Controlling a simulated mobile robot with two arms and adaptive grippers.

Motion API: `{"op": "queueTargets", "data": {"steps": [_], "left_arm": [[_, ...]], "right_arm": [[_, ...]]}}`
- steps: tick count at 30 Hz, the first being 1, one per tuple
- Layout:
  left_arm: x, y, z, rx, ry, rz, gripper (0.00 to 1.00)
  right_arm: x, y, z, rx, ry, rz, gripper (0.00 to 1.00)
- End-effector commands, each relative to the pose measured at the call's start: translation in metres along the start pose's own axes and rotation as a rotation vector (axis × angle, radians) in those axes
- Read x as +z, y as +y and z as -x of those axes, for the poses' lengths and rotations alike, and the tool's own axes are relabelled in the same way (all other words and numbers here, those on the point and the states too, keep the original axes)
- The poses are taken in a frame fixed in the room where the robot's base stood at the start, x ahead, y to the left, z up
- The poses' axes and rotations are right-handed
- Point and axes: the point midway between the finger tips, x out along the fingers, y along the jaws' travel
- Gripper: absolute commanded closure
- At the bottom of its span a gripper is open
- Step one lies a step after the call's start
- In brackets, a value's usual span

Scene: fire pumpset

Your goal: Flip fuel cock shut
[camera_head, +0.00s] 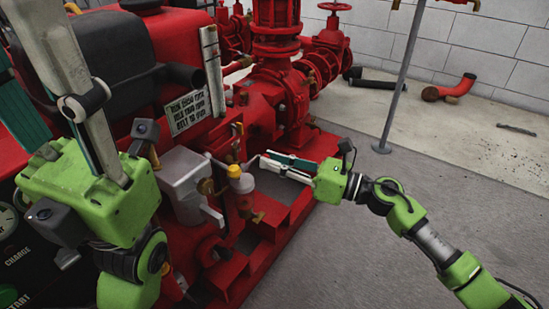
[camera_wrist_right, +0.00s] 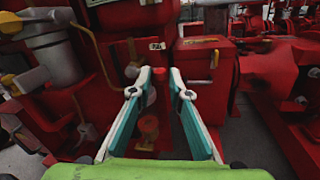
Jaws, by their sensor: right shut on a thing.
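My right gripper (camera_head: 264,164) reaches in from the right, level, at the near side of the red pumpset. Its fingertips are beside a filter bowl with a yellow top (camera_head: 240,180). In the right wrist view its teal-lined fingers (camera_wrist_right: 160,78) close in around a small, narrow red part (camera_wrist_right: 160,88). This appears to be the fuel cock's lever; its angle and the cock's body are hard to make out. My left gripper (camera_head: 62,100) is large at the left of the head view, fingers spread and pointing up, nothing visible between them.
A grey metal filter housing (camera_head: 187,185) and a white instruction sign (camera_head: 188,112) sit left of the right gripper. Red pump pipework (camera_head: 275,60) rises behind it. A thin grey post (camera_head: 401,80) stands on the floor. The floor at right is mostly clear.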

Motion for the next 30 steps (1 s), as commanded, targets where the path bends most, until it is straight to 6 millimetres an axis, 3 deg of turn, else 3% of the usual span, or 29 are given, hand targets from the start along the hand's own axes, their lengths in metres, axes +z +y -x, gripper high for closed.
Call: {"op": "queueTargets", "data": {"steps": [5,6,8,20,23,30], "left_arm": [[0.0,0.0,0.0,0.0,0.001,0.0,0.6],[0.0,0.0,0.0,0.0,0.001,0.0,0.6],[0.0,0.0,0.0,0.0,0.001,0.0,0.6],[-0.001,-0.001,0.0,0.0,0.002,-0.002,0.6],[0.0,0.0,0.0,0.0,0.001,-0.001,0.6],[0.0,0.0,0.0,0.0,0.001,-0.001,0.6]], "right_arm": [[-0.001,0.0,0.0,0.0,0.002,0.001,1.0],[-0.001,0.0,0.0,0.0,0.003,0.001,0.8],[-0.001,0.0,0.0,0.0,0.003,0.001,0.66],[-0.001,-0.001,0.004,-0.001,0.003,0.003,0.66],[-0.001,-0.001,0.016,-0.002,0.005,0.003,0.66],[-0.003,-0.001,0.066,-0.004,0.007,0.0,0.66]]}}
